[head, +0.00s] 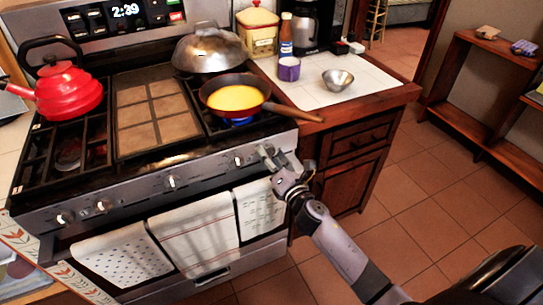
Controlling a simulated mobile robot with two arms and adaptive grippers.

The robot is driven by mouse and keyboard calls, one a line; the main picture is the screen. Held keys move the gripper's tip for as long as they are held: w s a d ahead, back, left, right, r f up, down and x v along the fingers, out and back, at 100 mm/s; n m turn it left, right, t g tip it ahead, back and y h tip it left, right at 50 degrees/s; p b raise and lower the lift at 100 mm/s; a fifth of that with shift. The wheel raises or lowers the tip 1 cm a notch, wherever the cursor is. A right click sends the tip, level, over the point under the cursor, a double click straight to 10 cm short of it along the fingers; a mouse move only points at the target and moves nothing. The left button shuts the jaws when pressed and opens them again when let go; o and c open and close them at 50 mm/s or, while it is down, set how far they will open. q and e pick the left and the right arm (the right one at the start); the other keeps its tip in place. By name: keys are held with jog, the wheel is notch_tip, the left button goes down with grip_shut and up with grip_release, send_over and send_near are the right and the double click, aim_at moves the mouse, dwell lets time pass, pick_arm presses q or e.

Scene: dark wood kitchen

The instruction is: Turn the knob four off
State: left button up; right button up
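The stove's front panel (140,192) carries a row of several knobs. From the left, knobs show at the left end (65,218), beside it (102,206), in the middle (170,182) and toward the right (238,160). My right gripper (268,154) is at the panel's right end, just right of that last knob. Its fingers overlap the panel there and may hide another knob; contact and finger opening are unclear. A blue flame (238,122) burns under a pan (207,92) of yellow liquid on the right front burner. My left gripper is not in view.
A red kettle (70,92) stands on the left burners and a domed metal lid (210,50) at the back right. The pan's handle (292,112) sticks out above my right gripper. Towels (195,235) hang below the knobs. The tiled floor (400,210) at right is open.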

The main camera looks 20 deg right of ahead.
jog(key=c, duration=0.5)
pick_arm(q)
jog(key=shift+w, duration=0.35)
pick_arm(e)
jog(key=c, duration=0.5)
